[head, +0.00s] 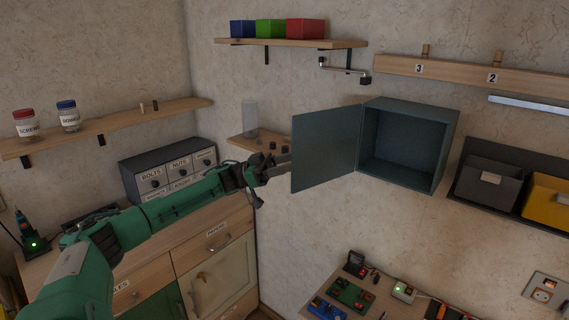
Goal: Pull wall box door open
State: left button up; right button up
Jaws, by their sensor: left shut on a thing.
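The wall box (406,143) is a dark grey-green metal box fixed on the wall right of centre. Its door (327,150) stands wide open, swung out to the left from the box's left edge, and the inside looks empty. My left gripper (280,168) is at the free left edge of the door, shut on it. The handle is hidden from this side, so I cannot tell whether the jaws hold the handle or the edge. My right gripper does not show.
A shelf with coloured bins (270,29) is above. Grey and yellow bins (489,180) hang to the right. A workbench with electronics (350,294) is below.

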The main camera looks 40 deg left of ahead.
pick_arm(q)
jog(key=shift+r, duration=0.3)
jog(key=b+v, duration=0.5)
jog(key=v, duration=0.9)
jog(key=shift+f+b, duration=0.25)
jog(key=shift+b, duration=0.15)
jog(key=shift+d, duration=0.15)
